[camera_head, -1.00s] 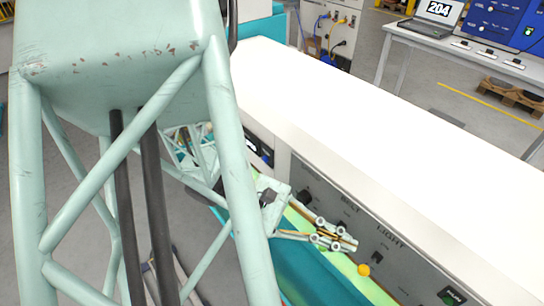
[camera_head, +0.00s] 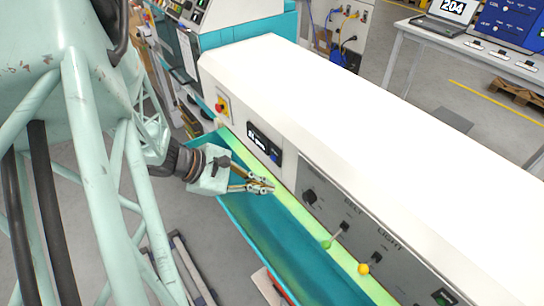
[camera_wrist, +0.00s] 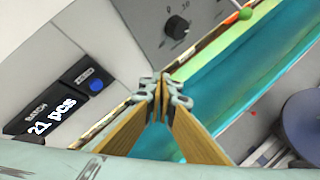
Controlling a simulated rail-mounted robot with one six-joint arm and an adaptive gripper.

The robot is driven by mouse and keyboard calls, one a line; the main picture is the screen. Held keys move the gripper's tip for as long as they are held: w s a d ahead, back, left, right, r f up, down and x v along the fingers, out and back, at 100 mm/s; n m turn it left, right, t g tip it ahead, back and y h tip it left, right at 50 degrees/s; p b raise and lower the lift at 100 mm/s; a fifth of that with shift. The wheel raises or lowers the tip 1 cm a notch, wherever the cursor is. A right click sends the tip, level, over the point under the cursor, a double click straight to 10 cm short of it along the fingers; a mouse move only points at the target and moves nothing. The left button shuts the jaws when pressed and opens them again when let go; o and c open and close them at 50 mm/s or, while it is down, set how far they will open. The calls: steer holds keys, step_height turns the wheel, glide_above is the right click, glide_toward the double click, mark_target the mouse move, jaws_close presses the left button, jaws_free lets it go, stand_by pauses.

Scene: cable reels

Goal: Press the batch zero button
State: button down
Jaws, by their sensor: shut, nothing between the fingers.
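The batch counter (camera_head: 262,142) is a dark panel on the machine's front face, left of the knob panel in the head view. In the wrist view its display (camera_wrist: 42,120) reads "21 pcs" under the word BATCH. My gripper (camera_head: 270,187) is shut and empty, apart from the front face, below the counter in the head view. In the wrist view its fingertips (camera_wrist: 162,88) lie right of the blue button, not touching it.
A knob (camera_head: 309,196), a green-tipped lever (camera_head: 327,244) and a yellow ball (camera_head: 363,269) are along the front to the right. A red stop button (camera_head: 220,107) is to the left. A teal trough (camera_head: 265,225) runs below the front face.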

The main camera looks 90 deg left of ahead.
mark_target(273, 158)
steer(key=s+a+n+g+y, duration=0.1)
steer(key=s+a, duration=0.1)
steer(key=s, duration=0.2)
steer(key=s+a+g+p, duration=0.1)
steer(key=s+a, duration=0.1)
steer(key=s, duration=0.3)
steer(key=shift+a+n+y, duration=0.25)
steer(key=shift+n+y, duration=0.15)
steer(key=shift+w, duration=0.15)
steer(key=w+a+p, duration=0.1)
steer(key=w+a, duration=0.4)
steer(key=w, duration=0.1)
steer(key=shift+w+a+p, duration=0.3)
steer(key=shift+p, duration=0.1)
steer(key=shift+w+a+b, duration=0.55)
steer(key=shift+w+b, duration=0.1)
steer(key=shift+w, duration=0.05)
stand_by(2.8)
steer(key=shift+s+d, duration=0.1)
steer(key=shift+s, duration=0.05)
stand_by(0.3)
steer(key=shift+s+d+f+b, duration=0.1)
steer(key=shift+s+d+b, duration=0.3)
steer(key=shift+s+b, duration=0.1)
